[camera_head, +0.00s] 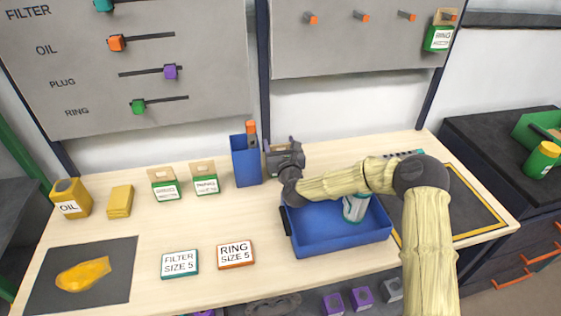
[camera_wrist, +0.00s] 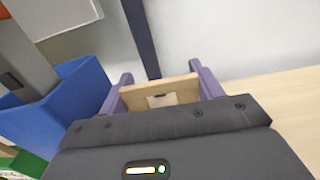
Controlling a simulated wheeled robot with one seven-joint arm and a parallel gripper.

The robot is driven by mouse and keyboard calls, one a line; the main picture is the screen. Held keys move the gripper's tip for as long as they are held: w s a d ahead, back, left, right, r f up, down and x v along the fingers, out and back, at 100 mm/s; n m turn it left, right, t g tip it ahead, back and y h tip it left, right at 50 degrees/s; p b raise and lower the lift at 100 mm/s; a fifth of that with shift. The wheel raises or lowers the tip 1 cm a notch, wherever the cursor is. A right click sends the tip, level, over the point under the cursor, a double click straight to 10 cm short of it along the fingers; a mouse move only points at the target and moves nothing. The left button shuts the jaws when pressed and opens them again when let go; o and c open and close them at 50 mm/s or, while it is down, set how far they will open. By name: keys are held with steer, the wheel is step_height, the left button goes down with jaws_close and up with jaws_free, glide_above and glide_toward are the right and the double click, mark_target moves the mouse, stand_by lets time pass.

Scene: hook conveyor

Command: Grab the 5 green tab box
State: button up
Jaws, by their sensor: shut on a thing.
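My gripper (camera_head: 280,143) is at the back of the table, right of the blue bin. It is shut on a tan cardboard box (camera_wrist: 160,92), whose top tab with a hang hole shows between the fingers in the wrist view. The held box's front label is hidden. Two similar boxes with green labels stand at the back left of the table: one left box (camera_head: 166,189) and one right box (camera_head: 206,184). Their small print is too blurred to read. Another green box marked RING (camera_head: 438,38) hangs on a hook at the upper right.
A tall blue bin (camera_head: 245,165) stands just left of my gripper and also shows in the wrist view (camera_wrist: 60,110). A blue tray (camera_head: 340,240) with a white-labelled can (camera_head: 355,208) lies under my forearm. Cards reading FILTER SIZE 5 (camera_head: 180,264) and RING SIZE 5 (camera_head: 236,254) lie in front.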

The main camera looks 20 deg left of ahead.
step_height(320, 180, up, 10)
steer(key=shift+b, duration=0.45)
stand_by(0.5)
